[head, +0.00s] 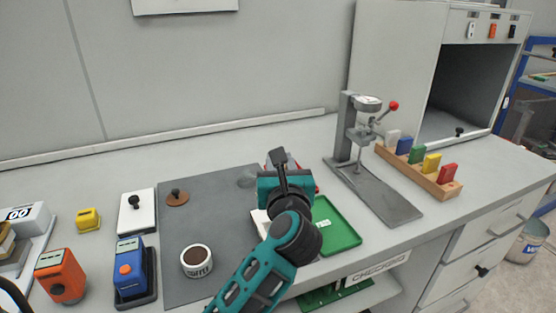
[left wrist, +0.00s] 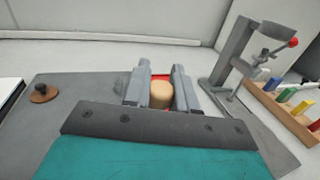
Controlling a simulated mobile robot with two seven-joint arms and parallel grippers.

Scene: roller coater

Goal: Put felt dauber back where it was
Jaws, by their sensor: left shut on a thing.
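My left gripper (head: 279,160) is over the far right part of the grey mat (head: 225,220), and my arm hides much of what lies below it. In the left wrist view my left gripper (left wrist: 160,88) has its two grey fingers either side of a tan, round-topped cylinder (left wrist: 161,96), which looks like the felt dauber. It is gripped between the fingers; its lower end is hidden. Something red (left wrist: 161,76) shows just behind it. In the head view the dauber is hidden by the gripper. My right gripper is not in view.
A green tray (head: 345,238) lies right of my arm. A grey press stand (head: 346,130) with a red-knobbed lever and a wooden rack (head: 400,168) of coloured blocks stand further right. A labelled cup (head: 197,262) and a brown knobbed disc (head: 177,198) are on the mat's left.

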